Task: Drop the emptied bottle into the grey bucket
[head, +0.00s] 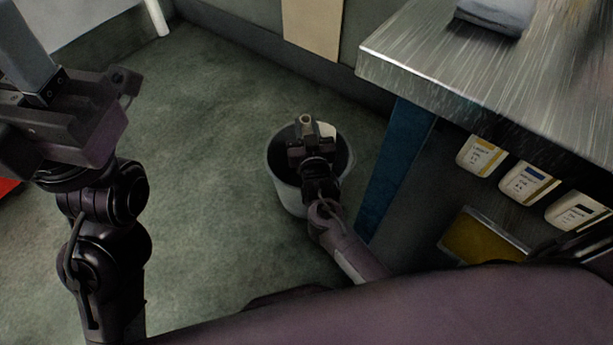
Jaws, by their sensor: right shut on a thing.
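The grey bucket (284,184) stands on the floor near the middle of the head view, its open top facing up. My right gripper (308,143) is over the bucket's mouth and shut on the bottle (305,120). Only a small tan, ring-like end of the bottle shows beyond the jaws; the rest is hidden by the gripper. A pale patch (327,130) shows beside it, and I cannot tell what it belongs to. My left gripper (48,98) is at the far left, away from the bucket; its jaw opening is not clear.
A metal-topped bench (450,80) stands at the right, with a blue leg (395,170) close to the bucket. Several labelled pale containers (527,182) and a yellow-faced box (480,238) are below its top. Green floor (205,130) is clear left of the bucket.

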